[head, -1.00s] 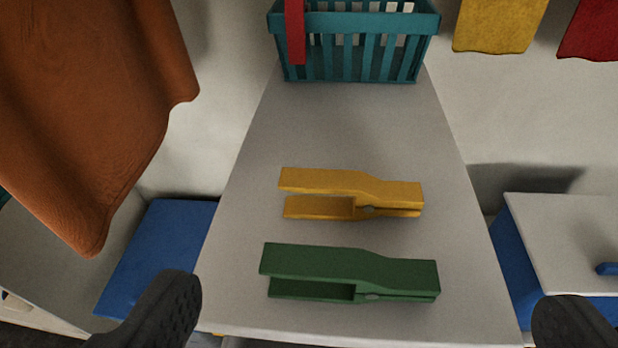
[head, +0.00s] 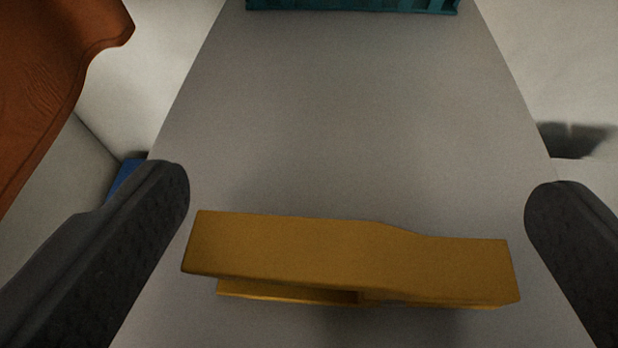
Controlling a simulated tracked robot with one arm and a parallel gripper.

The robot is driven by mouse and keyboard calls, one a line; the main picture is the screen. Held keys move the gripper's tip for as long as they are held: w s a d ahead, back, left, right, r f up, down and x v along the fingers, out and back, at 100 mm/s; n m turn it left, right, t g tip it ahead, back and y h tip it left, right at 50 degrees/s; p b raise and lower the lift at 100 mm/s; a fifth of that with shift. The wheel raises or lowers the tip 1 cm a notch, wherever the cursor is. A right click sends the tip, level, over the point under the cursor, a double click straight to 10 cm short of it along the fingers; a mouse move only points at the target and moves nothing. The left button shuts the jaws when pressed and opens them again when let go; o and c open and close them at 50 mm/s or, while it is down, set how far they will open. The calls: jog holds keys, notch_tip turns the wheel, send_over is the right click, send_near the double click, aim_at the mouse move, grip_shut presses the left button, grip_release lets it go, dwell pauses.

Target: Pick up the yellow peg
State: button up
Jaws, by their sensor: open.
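The yellow peg (head: 350,254) is a clothespin shape lying crosswise on the grey surface, low in the middle of the view. My gripper (head: 358,205) is open, with one dark finger to the left of the peg and the other to its right. The peg's two ends lie between the fingers, with a small gap at each side. Nothing is held. How far the fingertips are above the surface is hard to tell.
The grey surface (head: 340,110) is clear beyond the peg. The teal basket (head: 350,5) shows only its lower edge at the top. A bit of blue (head: 127,178) shows beside the left finger.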

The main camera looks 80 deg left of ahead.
jog(key=c, duration=1)
